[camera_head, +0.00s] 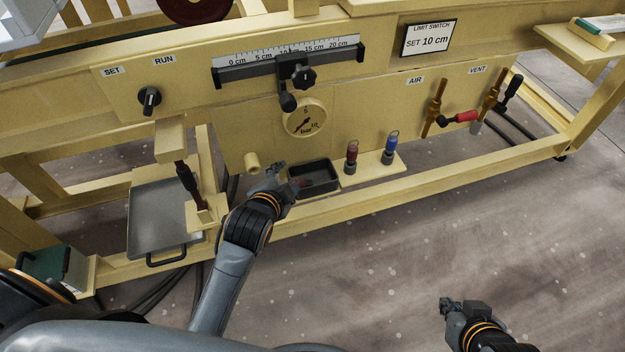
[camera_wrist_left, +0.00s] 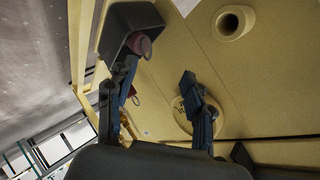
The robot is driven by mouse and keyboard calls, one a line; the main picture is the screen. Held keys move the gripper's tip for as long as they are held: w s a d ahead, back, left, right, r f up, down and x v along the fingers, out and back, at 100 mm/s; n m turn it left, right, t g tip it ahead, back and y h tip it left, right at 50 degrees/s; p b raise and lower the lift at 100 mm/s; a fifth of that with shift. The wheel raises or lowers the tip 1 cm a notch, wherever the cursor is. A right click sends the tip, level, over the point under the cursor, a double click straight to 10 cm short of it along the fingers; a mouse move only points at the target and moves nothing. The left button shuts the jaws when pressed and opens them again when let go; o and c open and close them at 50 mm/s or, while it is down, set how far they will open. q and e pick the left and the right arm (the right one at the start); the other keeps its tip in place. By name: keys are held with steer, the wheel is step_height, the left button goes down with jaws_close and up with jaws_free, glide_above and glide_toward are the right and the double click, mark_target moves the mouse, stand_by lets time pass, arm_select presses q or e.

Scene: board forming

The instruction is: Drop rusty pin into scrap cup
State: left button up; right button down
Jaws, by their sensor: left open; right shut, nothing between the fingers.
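A dull red piece, seemingly the rusty pin (camera_wrist_left: 140,45), shows at the tray's mouth in the left wrist view. In the head view only a faint reddish patch shows inside. My left gripper (camera_head: 277,170) is open at the tray's left side. Its spread fingers show in the left wrist view (camera_wrist_left: 160,95), with nothing between them. My right gripper (camera_head: 450,305) is shut and empty above the floor.
A dark red pin (camera_head: 351,158) and a blue pin (camera_head: 389,150) stand right of the tray. A wooden tube (camera_head: 252,163) and a round dial (camera_head: 305,118) are close to my left gripper. A metal tray (camera_head: 160,215) is at left. The floor at front right is clear.

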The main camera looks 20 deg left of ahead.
arm_select(q)
steer(key=v, duration=1)
